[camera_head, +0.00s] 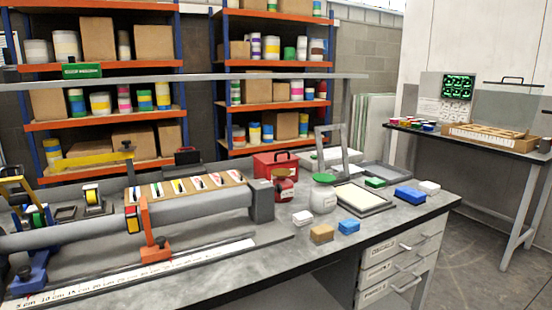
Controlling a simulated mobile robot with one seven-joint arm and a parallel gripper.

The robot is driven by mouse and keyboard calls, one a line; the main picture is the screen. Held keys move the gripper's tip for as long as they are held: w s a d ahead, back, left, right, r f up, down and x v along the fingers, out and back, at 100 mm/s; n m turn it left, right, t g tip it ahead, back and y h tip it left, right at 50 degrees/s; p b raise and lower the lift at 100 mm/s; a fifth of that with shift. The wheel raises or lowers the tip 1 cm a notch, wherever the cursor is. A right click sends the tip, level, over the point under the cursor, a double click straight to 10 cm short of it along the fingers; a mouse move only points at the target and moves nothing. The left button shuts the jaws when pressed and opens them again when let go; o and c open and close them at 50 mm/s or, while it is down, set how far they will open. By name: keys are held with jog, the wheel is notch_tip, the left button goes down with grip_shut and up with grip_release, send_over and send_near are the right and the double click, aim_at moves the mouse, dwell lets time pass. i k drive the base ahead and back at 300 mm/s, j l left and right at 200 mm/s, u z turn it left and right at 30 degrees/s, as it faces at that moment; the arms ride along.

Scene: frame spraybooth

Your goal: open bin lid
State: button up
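No thing in view can be clearly told as the bin or its lid. A red box (268,164) with a dark handle on top stands at the back of the grey bench and looks closed. A smaller red container (284,189) stands just in front of it, partly against the box. A white jar (324,198) with a green lid (324,178) stands to the right of that, lid on. My gripper does not show in this view, so its state and its distance to these things are hidden.
The bench (236,276) carries a long grey roller (200,208) with an orange clamp (151,225) and a ruler (140,275). Small blocks and a framed tray (375,206) lie at right. Drawers (400,250) are under it. A side table (470,148) stands beyond open floor (480,255).

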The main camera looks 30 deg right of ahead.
aim_at(268, 159)
jog(key=l+u, duration=0.3)
jog(key=l, duration=0.9)
jog(key=l+u, duration=0.3)
jog(key=l, duration=0.95)
